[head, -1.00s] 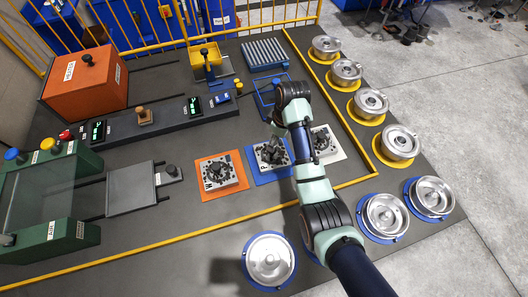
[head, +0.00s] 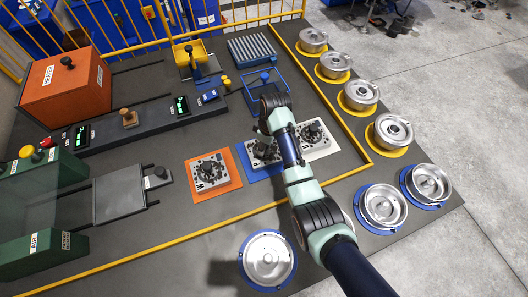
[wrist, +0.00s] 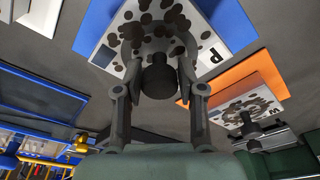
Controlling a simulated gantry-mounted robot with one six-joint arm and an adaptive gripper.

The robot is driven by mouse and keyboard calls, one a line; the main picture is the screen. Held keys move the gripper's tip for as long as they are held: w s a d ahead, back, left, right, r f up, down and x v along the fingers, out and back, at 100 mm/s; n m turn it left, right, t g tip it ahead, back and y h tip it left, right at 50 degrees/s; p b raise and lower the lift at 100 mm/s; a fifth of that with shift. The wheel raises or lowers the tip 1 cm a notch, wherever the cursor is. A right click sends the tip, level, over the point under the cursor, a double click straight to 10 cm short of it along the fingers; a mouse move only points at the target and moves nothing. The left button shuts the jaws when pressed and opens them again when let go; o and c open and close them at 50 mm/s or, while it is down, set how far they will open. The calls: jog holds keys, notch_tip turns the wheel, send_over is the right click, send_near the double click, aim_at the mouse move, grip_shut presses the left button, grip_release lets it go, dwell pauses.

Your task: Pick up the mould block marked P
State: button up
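The mould block marked P (head: 257,164) is a pale, speckled block with a dark round centre, lying on a blue mat (head: 262,176). In the wrist view the block (wrist: 206,60) shows its P label, and a black knob (wrist: 159,78) stands up from its middle. My gripper (wrist: 159,80) has its two fingers on either side of this knob, apart, with narrow gaps showing. The block rests on its mat.
A grey plate (head: 120,193) lies further left. Metal pots (head: 268,257) stand around the front and right edges.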

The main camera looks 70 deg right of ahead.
grip_shut()
notch_tip(320, 180, up, 20)
jog(key=p, duration=1)
